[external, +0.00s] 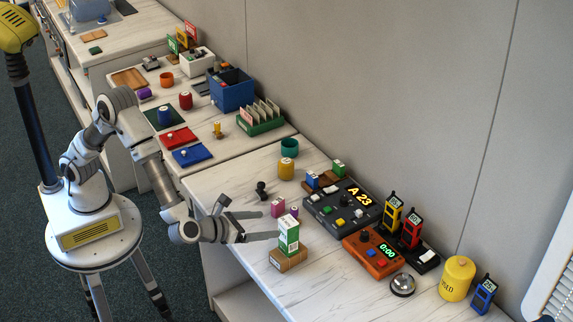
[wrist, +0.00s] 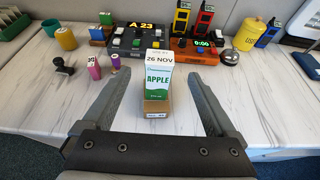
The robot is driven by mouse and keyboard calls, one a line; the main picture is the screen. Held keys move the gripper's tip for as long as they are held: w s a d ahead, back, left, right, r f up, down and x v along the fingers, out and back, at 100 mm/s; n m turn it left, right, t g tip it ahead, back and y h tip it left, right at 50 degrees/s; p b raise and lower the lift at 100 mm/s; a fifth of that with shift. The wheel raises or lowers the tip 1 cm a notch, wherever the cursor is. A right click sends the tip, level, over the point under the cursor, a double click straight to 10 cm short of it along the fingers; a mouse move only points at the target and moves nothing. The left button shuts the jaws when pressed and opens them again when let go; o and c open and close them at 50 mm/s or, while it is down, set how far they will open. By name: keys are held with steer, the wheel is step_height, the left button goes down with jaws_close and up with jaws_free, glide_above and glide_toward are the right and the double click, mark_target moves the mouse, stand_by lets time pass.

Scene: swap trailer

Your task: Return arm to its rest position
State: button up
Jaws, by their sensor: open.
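My gripper (external: 262,225) reaches over the near counter from the left, with its fingers spread apart and nothing between them that it grips. In the wrist view my gripper (wrist: 162,110) shows both fingers wide, one on each side of a green and white apple carton (wrist: 158,78). The carton stands upright on a small brown box (wrist: 157,106). In the external view the carton (external: 289,236) sits on the brown box (external: 288,260) just beyond the fingertips. I cannot tell the exact gap between fingers and carton. My arm is stretched out from its base toward the counter.
Near the gripper stand a pink block (external: 277,207), a black stamp-like item (external: 262,190) and a dark display console (external: 342,205). An orange timer box (external: 372,254), a silver bell (external: 402,284) and a yellow canister (external: 457,278) stand to the right. The counter's front left is clear.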

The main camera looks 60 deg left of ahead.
stand_by(0.3)
steer(key=w+a+r+n+g+y+p, duration=0.25)
steer(key=a+r+n, duration=0.3)
steer(key=a, duration=0.65)
steer(key=w+a+r+n+g+y+p, duration=0.15)
steer(key=w+a+r+n, duration=0.35)
steer(key=a, duration=0.6)
steer(key=w+a+r+n+g+y+p, duration=0.1)
steer(key=a+r+n+g+y, duration=0.2)
steer(key=a+n, duration=0.65)
steer(key=s+a+r+n+g+h+p, duration=0.15)
steer(key=s+a+r+n, duration=0.25)
steer(key=a, duration=0.5)
steer(key=s+a+r+n+g+h+p, duration=0.1)
steer(key=s+a+r+n+h+p, duration=0.15)
steer(key=s+a+n, duration=0.4)
steer(key=s+d+r+n+t+h+p, duration=0.1)
steer(key=s+n, duration=0.4)
steer(key=s, duration=0.6)
steer(key=shift+d+r+h, duration=0.35)
steer(key=shift+d+h, duration=0.15)
steer(key=shift+h, duration=0.5)
